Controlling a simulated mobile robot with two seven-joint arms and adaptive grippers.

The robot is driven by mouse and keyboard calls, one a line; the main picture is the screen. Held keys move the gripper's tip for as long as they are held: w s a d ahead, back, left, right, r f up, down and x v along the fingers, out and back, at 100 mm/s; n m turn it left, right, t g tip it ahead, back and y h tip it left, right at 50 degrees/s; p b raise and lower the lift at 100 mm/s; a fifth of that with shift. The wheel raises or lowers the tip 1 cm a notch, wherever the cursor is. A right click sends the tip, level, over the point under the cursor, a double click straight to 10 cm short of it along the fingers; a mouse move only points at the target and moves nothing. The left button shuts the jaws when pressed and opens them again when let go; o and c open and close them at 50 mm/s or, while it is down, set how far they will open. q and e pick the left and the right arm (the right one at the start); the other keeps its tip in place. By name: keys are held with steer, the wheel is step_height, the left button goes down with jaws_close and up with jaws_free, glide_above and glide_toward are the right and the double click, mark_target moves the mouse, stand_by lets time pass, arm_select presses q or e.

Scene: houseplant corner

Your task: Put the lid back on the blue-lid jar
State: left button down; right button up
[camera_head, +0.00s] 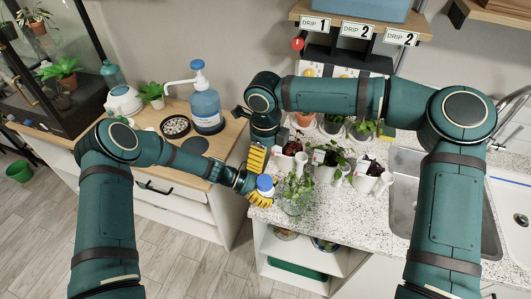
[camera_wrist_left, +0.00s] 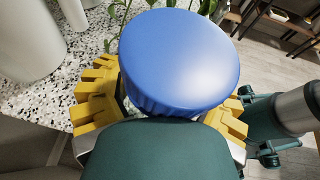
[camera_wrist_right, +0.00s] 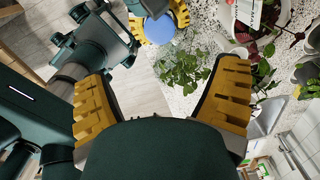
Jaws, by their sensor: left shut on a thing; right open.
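The blue lid (camera_head: 265,183) shows at the left front corner of the speckled counter, at my left gripper (camera_head: 262,190). In the left wrist view the lid (camera_wrist_left: 180,55) is large and round, above my yellow fingers. My right gripper (camera_wrist_right: 165,85) is open and empty, just behind the lid. The lid (camera_wrist_right: 158,30) also shows at the top of the right wrist view.
A leafy plant in a clear vessel (camera_head: 296,198) stands close right of the lid. Several white pots and plants crowd the counter behind, with a sink (camera_head: 405,190) at the right. A blue pump bottle (camera_head: 206,105) stands on the wooden cabinet at the left.

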mark_target(266, 181)
stand_by(0.3)
step_height(266, 181, down, 12)
steer(key=shift+w, duration=0.1)
stand_by(0.5)
steer(key=c, duration=1.5)
steer(key=m, duration=0.3)
steer(key=o, duration=1.2)
steer(key=shift+o, duration=0.2)
